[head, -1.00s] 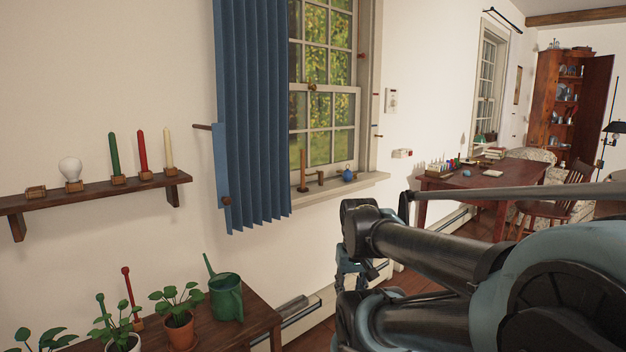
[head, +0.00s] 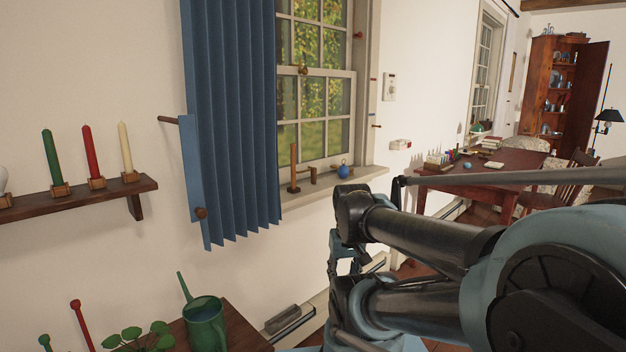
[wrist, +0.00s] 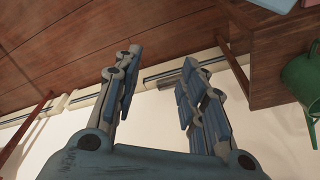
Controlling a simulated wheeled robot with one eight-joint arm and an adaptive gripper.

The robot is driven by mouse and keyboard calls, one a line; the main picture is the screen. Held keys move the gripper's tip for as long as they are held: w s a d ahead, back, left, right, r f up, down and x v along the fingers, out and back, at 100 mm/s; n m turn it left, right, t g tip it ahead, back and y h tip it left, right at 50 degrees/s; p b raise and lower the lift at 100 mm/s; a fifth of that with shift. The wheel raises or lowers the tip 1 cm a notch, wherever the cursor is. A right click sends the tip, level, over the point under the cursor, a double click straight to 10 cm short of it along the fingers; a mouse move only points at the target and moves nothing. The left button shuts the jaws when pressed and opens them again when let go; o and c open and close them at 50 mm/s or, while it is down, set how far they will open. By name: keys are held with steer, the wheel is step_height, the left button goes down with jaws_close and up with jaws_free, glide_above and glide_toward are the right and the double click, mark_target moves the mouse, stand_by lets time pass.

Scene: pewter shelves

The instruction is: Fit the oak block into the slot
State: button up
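I cannot make out a block that is surely the oak block, nor a slot for it. Small brown wooden pieces stand on the windowsill: an upright post (head: 294,168) and a low angular piece (head: 319,174). My gripper (wrist: 158,76) is open in the wrist view, its two fingers well apart with nothing between them. It hangs over the floor near the wall. In the head view my arm fills the lower right and its folded links hide most of the gripper.
A wall shelf (head: 72,200) holds candles at left. A green watering can (head: 204,322) stands on a low table, also in the wrist view (wrist: 300,78). A blue round object (head: 344,170) is on the sill (head: 360,178). A red-brown desk (head: 510,165) with small items stands beyond.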

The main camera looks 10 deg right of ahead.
steer(key=w+a+r+m+t+y, duration=0.1)
steer(key=w+r+m+t+y, duration=0.15)
steer(key=w+r+m, duration=0.6)
steer(key=w+a+r+m+t+y, duration=0.1)
steer(key=w+r+m+y, duration=0.35)
steer(key=w, duration=0.75)
steer(key=w+d+r+m+t, duration=0.1)
steer(key=w+d+r+m, duration=0.1)
steer(key=w+r+m, duration=0.3)
steer(key=w+d+r+m+t, duration=0.1)
steer(key=w+d+m, duration=0.25)
steer(key=w, duration=0.35)
steer(key=m+t, duration=0.3)
steer(key=m, duration=0.5)
glide_toward(315, 170)
steer(key=shift+n+y, duration=0.25)
steer(key=shift+y, duration=0.15)
steer(key=w, duration=0.1)
steer(key=w+a+f, duration=0.1)
steer(key=w+f, duration=0.1)
steer(key=shift+w+a, duration=0.15)
steer(key=shift+w, duration=0.25)
steer(key=shift+a+x, duration=0.2)
steer(key=shift+x, duration=2.4)
steer(key=shift+s, duration=0.15)
steer(key=shift+c, duration=0.5)
